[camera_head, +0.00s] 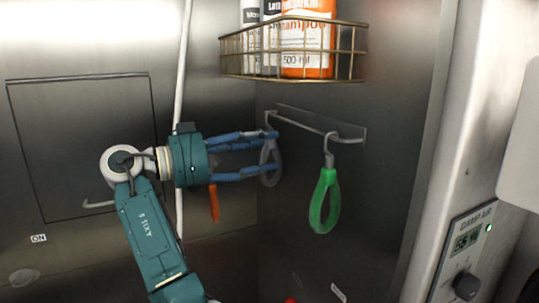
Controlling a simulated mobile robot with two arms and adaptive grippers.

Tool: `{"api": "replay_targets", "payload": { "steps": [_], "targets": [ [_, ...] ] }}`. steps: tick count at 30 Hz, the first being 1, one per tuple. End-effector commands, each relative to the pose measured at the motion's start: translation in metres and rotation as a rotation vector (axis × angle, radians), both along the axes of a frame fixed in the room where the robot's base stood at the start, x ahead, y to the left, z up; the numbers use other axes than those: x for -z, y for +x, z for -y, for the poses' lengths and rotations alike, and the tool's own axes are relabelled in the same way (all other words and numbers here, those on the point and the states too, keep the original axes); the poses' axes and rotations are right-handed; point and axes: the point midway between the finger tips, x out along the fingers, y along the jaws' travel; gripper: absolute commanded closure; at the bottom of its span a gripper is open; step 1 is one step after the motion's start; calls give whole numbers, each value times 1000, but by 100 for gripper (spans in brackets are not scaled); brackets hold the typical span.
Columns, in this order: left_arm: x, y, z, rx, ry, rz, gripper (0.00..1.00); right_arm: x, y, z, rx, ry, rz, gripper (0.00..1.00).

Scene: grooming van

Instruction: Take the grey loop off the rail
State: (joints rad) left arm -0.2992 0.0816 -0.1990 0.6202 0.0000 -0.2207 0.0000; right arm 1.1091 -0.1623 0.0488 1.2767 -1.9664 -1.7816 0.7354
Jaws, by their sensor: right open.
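The grey loop (272,151) hangs from the left end of the rail (318,127) on the dark wall panel. My right gripper (262,152) is open, with its blue fingers pointing right at the loop. The upper fingertip is near the loop's top by the rail, and the lower one overlaps its lower part in the picture. I cannot tell whether the fingers touch the loop or are around it. The fingers hide part of the loop. My left gripper is not in view.
A green loop (331,187) hangs from the rail's right end. An orange item (214,203) hangs below my right gripper, its top hidden. A wire basket (350,68) with bottles (306,40) is above the rail. A dryer control panel (467,243) is at lower right.

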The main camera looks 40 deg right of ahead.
Motion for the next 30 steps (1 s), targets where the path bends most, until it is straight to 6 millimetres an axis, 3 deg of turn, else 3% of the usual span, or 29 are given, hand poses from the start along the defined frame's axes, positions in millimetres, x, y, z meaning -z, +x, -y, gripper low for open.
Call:
{"api": "replay_targets", "payload": {
  "steps": [1, 5, 14, 21, 30],
  "targets": [
    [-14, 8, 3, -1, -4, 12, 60, -7, -2, 8, 3, 2, -2, 51],
    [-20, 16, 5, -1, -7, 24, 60, -4, -6, 23, 1, 1, -2, 51],
    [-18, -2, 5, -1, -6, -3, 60, -1, -8, 28, 0, -1, 0, 51],
    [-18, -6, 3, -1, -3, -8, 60, -1, -8, 28, 0, 0, 0, 97],
    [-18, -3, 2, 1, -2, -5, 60, -1, -8, 27, 0, 0, -1, 100]
  ]
}}
